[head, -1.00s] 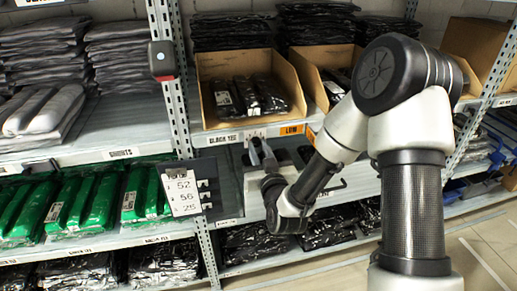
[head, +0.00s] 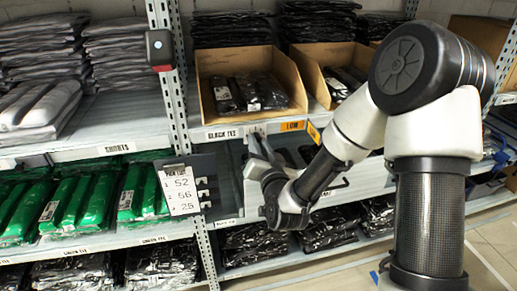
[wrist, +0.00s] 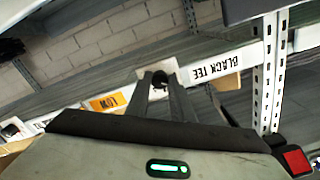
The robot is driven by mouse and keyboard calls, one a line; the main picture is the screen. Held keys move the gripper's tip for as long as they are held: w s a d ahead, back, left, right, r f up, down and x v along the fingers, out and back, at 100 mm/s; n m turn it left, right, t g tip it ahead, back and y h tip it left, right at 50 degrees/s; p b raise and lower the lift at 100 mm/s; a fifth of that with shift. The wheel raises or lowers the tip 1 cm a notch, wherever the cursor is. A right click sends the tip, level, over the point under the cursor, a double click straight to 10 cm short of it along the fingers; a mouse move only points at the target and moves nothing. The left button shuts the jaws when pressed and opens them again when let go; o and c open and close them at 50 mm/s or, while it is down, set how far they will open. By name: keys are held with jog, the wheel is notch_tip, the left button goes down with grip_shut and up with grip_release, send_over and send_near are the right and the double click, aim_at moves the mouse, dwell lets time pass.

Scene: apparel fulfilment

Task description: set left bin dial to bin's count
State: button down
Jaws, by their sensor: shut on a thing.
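The left bin (head: 285,113) is an open cardboard box on the middle shelf, with three black bagged garments (head: 248,93) visible inside. A "BLACK TEE" label (head: 222,134) is on the shelf edge below it, with an orange "LOW" tag (head: 293,126) to its right. My gripper (head: 257,139) reaches the shelf edge between the two. In the wrist view, my gripper (wrist: 162,82) is shut on a small dark dial (wrist: 160,80) between the "BLACK TEE" label (wrist: 216,67) and the "LOW" tag (wrist: 104,102). The fingers mostly cover the dial, so its setting cannot be read.
A second cardboard bin (head: 335,103) stands to the right. A metal post (head: 171,85) is to the left, with a pick-list board (head: 181,189) hanging lower on it. Green bagged garments (head: 80,203) fill the left lower shelf.

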jog(key=shift+m+b, duration=0.45)
jog(key=shift+m, duration=0.75)
jog(key=c, duration=1.5)
grip_release()
jog(key=shift+c, duration=0.2)
jog(key=shift+s, duration=0.1)
